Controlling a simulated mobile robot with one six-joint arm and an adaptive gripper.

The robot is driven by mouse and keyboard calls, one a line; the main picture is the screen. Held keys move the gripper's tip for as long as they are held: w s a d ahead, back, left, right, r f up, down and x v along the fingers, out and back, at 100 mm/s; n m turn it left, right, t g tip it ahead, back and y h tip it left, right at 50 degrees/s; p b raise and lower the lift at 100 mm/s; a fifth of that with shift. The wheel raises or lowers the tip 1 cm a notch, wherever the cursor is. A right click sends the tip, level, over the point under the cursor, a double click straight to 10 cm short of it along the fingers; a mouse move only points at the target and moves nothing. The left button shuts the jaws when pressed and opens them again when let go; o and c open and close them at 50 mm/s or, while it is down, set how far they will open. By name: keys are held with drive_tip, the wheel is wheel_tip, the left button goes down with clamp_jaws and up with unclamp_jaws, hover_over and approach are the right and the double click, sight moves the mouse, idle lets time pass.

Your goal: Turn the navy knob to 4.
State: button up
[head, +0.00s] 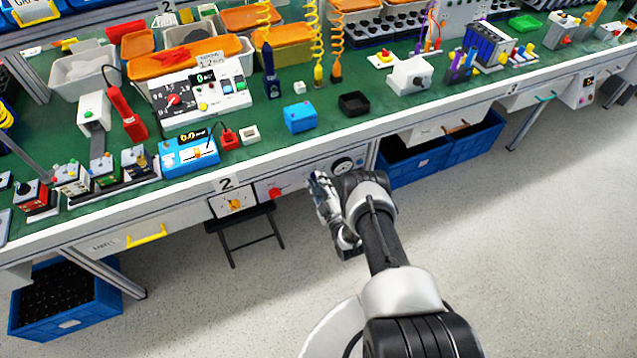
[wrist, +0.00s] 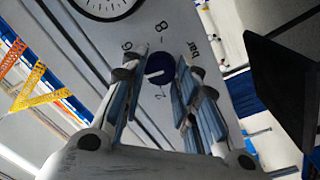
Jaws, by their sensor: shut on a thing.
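The navy knob (wrist: 160,69) is a round dark-blue knob on a pale panel, between my fingers in the wrist view. A short white mark on it lies nearly level and points to the left, toward my left finger. Printed 6 (wrist: 127,46), 8 (wrist: 161,27) and 2 (wrist: 160,95) show around it; no 4 is visible, and the left finger covers part of the scale. My gripper (wrist: 158,85) is shut on the knob. In the head view my gripper (head: 318,190) is at the bench's front panel and hides the knob.
A round gauge (head: 343,165) sits on the panel beside my gripper; it also shows in the wrist view (wrist: 105,5). Blue bins (head: 408,170) stand under the bench at right. The floor in front is clear.

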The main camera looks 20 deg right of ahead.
drive_tip(key=shift+n, duration=0.7)
drive_tip(key=o, duration=1.1)
drive_tip(key=shift+c, duration=0.2)
drive_tip(key=shift+s, duration=0.1)
drive_tip(key=s, duration=1.2)
drive_tip(key=shift+d+f, duration=0.3)
